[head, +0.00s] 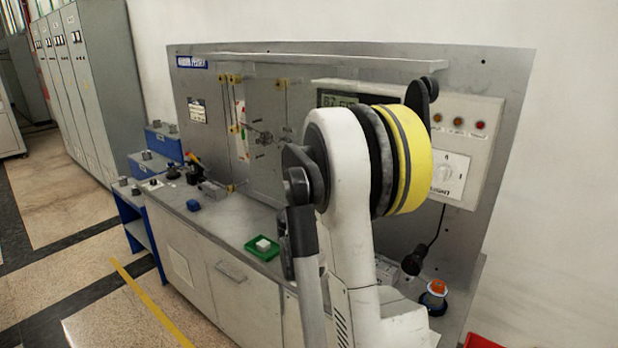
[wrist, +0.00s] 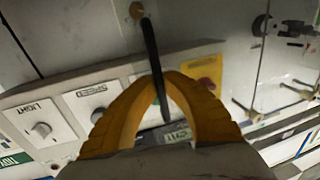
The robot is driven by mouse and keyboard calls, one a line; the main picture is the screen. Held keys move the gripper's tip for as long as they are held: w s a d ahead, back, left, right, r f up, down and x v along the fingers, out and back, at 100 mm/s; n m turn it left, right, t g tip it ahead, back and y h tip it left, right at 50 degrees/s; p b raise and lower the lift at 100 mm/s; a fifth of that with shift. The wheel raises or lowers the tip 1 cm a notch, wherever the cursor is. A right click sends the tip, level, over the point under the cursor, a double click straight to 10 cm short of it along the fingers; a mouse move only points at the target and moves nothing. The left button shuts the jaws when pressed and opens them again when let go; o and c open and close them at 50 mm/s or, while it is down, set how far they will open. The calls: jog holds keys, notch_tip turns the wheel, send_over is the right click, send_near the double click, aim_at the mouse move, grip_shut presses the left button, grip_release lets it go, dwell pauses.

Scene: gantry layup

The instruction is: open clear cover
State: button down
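What looks like the clear cover (head: 265,105) is a see-through pane on the bench's upright back panel, left of my arm, with yellow fittings along its upper edge. It seems closed, but I cannot be certain. In the wrist view, a pane (wrist: 288,62) with a dark knob and brass pegs shows at the right, apart from my gripper. My gripper (wrist: 180,80) appears as ridged yellow parts forming an arch in front of the control box. A black rod crosses the arch. Nothing is clearly held. In the head view, my arm hides the gripper.
The control box (head: 470,115) with lamps and a dial is behind my arm; its LIGHT and SPEED dials show in the wrist view. A green tray (head: 262,247) with a white block and a blue block (head: 193,205) lie on the bench. Grey cabinets stand left; floor there is clear.

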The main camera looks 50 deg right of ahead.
jog(key=s, duration=1.1)
jog(key=shift+d, duration=0.45)
jog(key=shift+s, duration=0.1)
jog(key=c, duration=1.5)
grip_release()
jog(key=v, duration=1.2)
jog(key=shift+a, duration=0.1)
